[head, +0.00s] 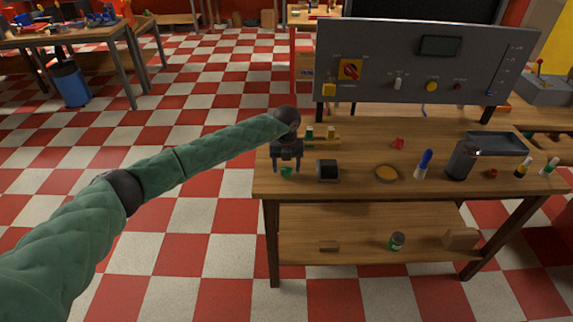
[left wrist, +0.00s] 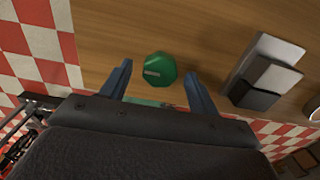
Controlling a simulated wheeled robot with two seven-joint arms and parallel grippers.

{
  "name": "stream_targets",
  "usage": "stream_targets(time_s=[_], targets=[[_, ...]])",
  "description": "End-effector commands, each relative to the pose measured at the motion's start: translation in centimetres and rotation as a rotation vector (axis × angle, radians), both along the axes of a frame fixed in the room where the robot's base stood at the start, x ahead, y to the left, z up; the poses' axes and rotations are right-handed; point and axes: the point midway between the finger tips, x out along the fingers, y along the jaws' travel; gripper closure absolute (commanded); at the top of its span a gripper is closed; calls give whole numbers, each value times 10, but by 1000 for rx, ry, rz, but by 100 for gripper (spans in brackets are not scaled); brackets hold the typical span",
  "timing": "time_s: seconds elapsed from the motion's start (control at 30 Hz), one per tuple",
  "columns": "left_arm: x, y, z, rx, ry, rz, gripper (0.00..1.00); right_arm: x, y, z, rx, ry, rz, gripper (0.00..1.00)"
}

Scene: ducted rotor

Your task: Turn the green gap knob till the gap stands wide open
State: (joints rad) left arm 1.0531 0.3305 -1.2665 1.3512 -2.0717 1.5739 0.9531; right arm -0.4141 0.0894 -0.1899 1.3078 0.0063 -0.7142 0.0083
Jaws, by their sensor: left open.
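The green gap knob (left wrist: 158,70) sits near the left end of the wooden bench, with a pale pointer mark on its top. In the head view the knob (head: 287,172) shows just below my left gripper (head: 287,166). In the left wrist view my left gripper (left wrist: 158,85) is open, with one finger on each side of the knob and clear space between. I cannot tell whether a finger touches it. The gap itself cannot be made out. My right gripper is not in view.
A small black box (head: 328,170) stands close to the right of the knob. An orange disc (head: 387,173), a blue-topped bottle (head: 423,164) and a dark canister (head: 461,160) stand farther right. A grey control panel (head: 385,75) rises along the back.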

Motion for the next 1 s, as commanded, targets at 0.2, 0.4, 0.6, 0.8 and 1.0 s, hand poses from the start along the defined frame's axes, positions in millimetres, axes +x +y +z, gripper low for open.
stream_targets(time_s=[0.2, 0.4, 0.6, 0.8, 1.0], targets=[[0, 0, -7, 0, 0, -1, 39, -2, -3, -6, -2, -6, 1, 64], [0, 0, -7, 0, 0, -1, 39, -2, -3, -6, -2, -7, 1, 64], [0, 0, -7, 0, 0, -1, 73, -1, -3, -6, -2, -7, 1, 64], [0, 0, -7, 0, 0, -2, 84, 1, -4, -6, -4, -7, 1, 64], [0, 0, -9, 0, -1, -24, 84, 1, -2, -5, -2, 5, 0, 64]])
